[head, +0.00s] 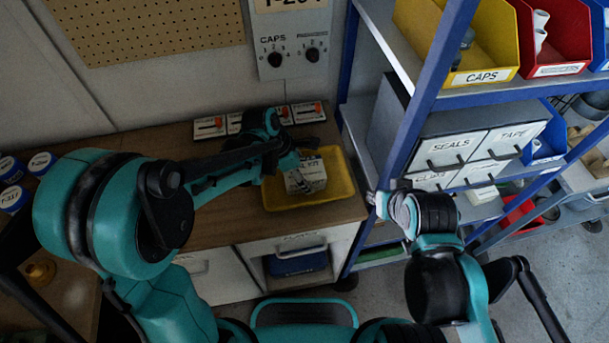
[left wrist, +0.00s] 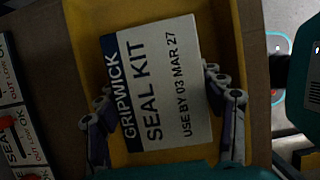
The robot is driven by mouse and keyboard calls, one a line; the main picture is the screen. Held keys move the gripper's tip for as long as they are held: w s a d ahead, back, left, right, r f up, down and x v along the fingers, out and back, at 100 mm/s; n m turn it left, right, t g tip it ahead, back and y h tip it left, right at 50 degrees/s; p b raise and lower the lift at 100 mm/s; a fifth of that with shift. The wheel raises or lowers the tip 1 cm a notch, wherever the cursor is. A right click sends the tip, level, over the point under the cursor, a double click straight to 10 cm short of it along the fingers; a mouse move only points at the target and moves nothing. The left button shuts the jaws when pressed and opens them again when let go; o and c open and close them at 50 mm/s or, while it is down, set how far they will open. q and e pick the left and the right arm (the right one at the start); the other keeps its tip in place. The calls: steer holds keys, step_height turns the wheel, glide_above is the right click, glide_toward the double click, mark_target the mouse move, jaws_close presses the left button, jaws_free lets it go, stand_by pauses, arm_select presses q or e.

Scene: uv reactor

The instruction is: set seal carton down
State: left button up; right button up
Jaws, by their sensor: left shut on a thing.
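The seal carton is a white box (head: 312,177) within the outline of the yellow tray (head: 335,193) on the wooden counter. In the left wrist view the carton (left wrist: 163,85) reads "GRIPWICK SEAL KIT, USE BY 03 MAR 27" and lies over the tray (left wrist: 88,30). My left gripper (head: 297,172) is shut on the carton, with fingers on two opposite sides. Whether the carton's underside touches the tray floor is hidden. My right gripper (head: 388,207) is in front of the shelf rack, away from the tray; its fingers are too unclear to judge.
A blue-framed rack (head: 428,85) with drawers (head: 452,147) and colored bins rises to the right. Counter left of the tray is partly bare.

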arm_select(q)
steer(key=shift+r, duration=0.1)
steer(key=o, duration=1.4)
